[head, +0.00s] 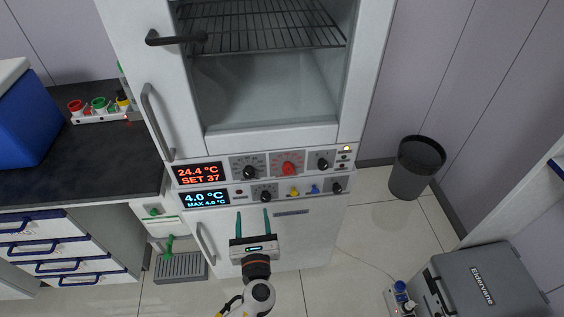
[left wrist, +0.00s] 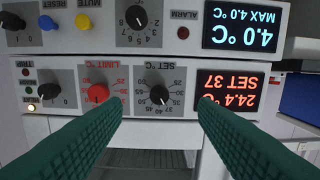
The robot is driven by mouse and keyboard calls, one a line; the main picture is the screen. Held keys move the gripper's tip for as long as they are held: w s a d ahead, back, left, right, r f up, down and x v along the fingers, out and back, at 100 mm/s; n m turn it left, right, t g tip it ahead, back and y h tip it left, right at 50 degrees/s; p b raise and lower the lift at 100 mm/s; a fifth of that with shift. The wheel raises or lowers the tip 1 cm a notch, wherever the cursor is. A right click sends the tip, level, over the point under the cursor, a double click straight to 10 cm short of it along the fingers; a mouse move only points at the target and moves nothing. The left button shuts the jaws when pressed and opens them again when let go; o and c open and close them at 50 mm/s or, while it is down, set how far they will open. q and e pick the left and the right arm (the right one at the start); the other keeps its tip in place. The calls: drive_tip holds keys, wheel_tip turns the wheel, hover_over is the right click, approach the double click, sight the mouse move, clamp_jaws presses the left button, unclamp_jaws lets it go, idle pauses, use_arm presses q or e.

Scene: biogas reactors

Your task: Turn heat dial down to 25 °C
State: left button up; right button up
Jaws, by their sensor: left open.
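The black SET °C heat dial (head: 249,172) is on the upper control panel of the white cabinet, beside the red display (head: 199,173) reading 24.4 °C, SET 37. In the left wrist view, which is upside down, the heat dial (left wrist: 159,95) is near the middle, with its scale around it. My left gripper (head: 252,212) is open and empty, its two green fingers pointing up toward the panels, below the dial. In the wrist view the fingers lie on either side of the dial in the picture; I see no contact. My right gripper is not in view.
A red LIMIT dial (head: 289,169) and a black knob (head: 323,164) are to the right on the same panel. The lower panel has a blue 4.0 °C display (head: 205,198), a black dial (head: 265,196) and yellow and blue buttons. A door handle (head: 157,122) sticks out at left.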

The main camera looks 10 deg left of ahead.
use_arm(q)
drive_tip(key=r, duration=0.2)
drive_tip(key=p, duration=0.1)
approach(249, 176)
drive_tip(key=w, duration=0.2)
drive_tip(key=x, duration=0.6)
drive_tip(key=shift+w+a+f+p, duration=0.1)
drive_tip(key=shift+w+a+p, duration=0.1)
drive_tip(key=shift+a+p, duration=0.1)
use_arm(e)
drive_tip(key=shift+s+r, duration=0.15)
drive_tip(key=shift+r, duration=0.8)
